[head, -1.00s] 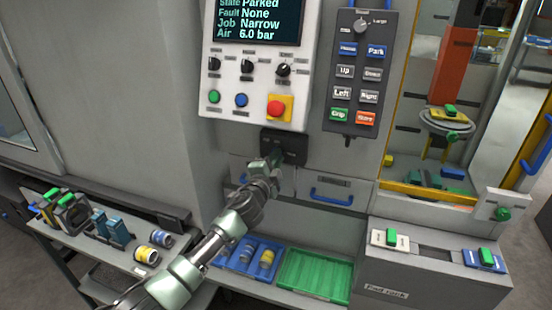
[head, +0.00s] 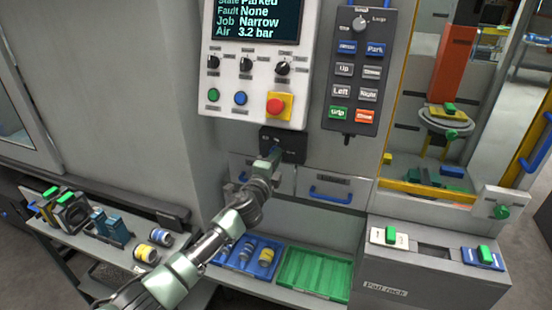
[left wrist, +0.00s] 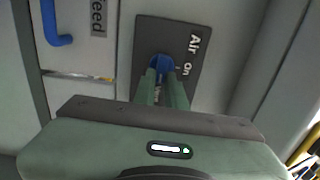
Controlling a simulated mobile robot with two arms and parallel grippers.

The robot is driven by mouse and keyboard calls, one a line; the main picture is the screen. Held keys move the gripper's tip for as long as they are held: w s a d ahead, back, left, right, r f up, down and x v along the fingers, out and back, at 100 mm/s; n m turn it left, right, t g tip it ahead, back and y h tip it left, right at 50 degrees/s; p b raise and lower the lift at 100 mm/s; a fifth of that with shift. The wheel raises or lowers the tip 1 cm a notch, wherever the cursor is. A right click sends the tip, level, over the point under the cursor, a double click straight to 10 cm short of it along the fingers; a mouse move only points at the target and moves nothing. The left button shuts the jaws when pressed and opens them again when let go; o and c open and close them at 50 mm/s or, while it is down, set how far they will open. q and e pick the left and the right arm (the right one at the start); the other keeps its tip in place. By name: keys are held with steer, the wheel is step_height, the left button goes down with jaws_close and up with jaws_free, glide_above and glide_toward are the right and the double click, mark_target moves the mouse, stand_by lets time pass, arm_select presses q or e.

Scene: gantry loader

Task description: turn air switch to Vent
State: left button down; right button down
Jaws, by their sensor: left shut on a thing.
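The air switch is a dark plate (head: 296,146) low on the machine front, below the white control panel. In the left wrist view the plate (left wrist: 185,32) carries the words "Air" and "on", and its blue knob (left wrist: 161,62) sits between my fingertips. My left gripper (head: 274,156) reaches up to the plate from below. In the left wrist view the gripper (left wrist: 161,76) is shut on the blue knob. The fingers hide part of the knob and plate, and I cannot read a Vent mark. The display (head: 256,20) reads Air 3.2 bar. My right gripper is out of view.
The control panel (head: 225,82) with a red stop button (head: 275,105) is just above my gripper. A button pendant (head: 342,105) hangs to its right. Drawers with blue handles (head: 331,194) lie below. A blue bin (head: 232,262) and a green tray (head: 315,277) stand underneath.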

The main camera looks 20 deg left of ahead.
arm_select(q)
steer(key=shift+f, duration=0.1)
steer(key=c, duration=1.5)
jaws_free()
steer(key=shift+o, duration=0.2)
steer(key=shift+s, duration=0.1)
steer(key=s, duration=0.7)
steer(key=shift+s+a+b, duration=0.15)
steer(key=shift+s+b, duration=0.15)
steer(key=shift+b, duration=0.05)
